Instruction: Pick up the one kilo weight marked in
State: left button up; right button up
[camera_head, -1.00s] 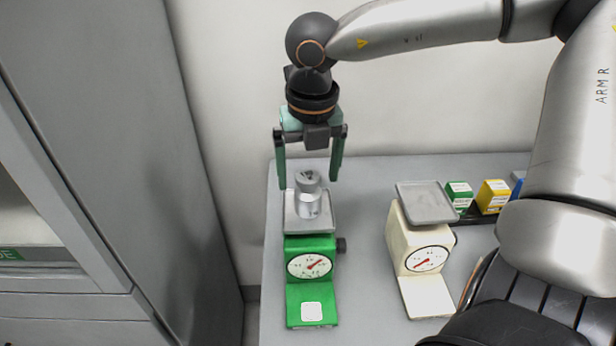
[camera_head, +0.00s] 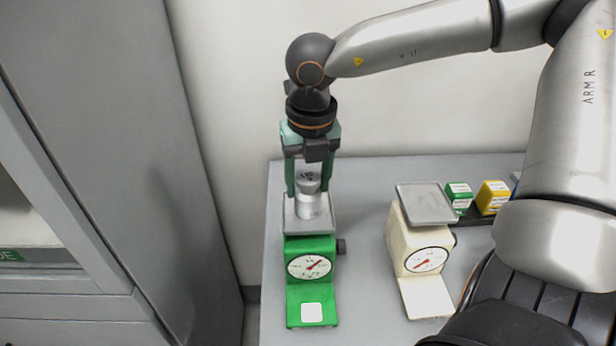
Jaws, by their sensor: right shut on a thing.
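A silver metal weight (camera_head: 309,204) stands upright on the pan of the green scale (camera_head: 311,248). My right gripper (camera_head: 308,190) points straight down over it and is shut on its upper part, one finger on each side. The green scale has a round white dial with a red pointer. My left gripper is not in view.
A cream scale (camera_head: 414,238) with an empty grey pan stands to the right. Behind it are a green box (camera_head: 458,194) and a yellow box (camera_head: 492,196) on a dark tray. A grey cabinet (camera_head: 130,130) rises at the left, beside the table (camera_head: 360,185).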

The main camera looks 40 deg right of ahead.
grip_shut()
